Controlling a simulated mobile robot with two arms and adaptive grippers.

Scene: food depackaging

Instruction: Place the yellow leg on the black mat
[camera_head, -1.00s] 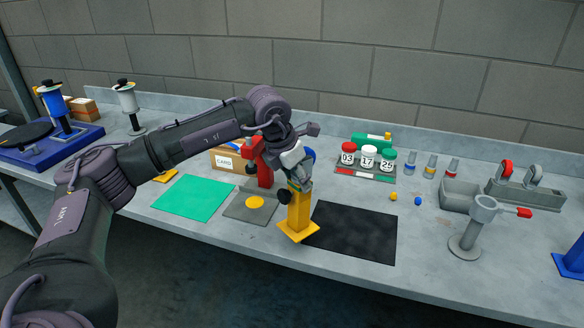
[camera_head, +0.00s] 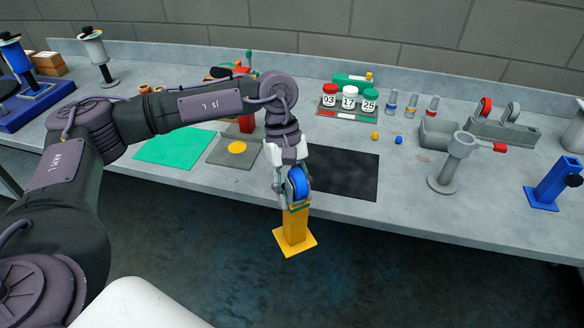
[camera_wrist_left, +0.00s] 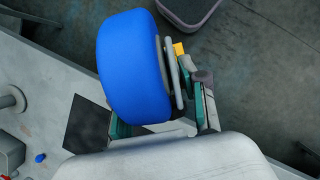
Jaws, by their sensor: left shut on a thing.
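The yellow leg (camera_head: 294,232) is upright with its square foot plate at the bottom and a blue wheel (camera_head: 299,184) at its top. My left gripper (camera_head: 290,194) is shut on it at the wheel end and holds it in the air in front of the table's front edge. The black mat (camera_head: 343,175) lies flat and empty on the table, behind and to the right of the leg. In the left wrist view the blue wheel (camera_wrist_left: 133,65) fills the jaws, and a small yellow patch (camera_wrist_left: 179,48) shows beside it. My right gripper is out of view.
Left of the mat lie a grey plate with a yellow disc (camera_head: 237,148) and a green mat (camera_head: 172,147). Numbered jars (camera_head: 349,98) stand behind. A grey clamp stand (camera_head: 450,165) and a blue leg (camera_head: 555,183) stand to the right.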

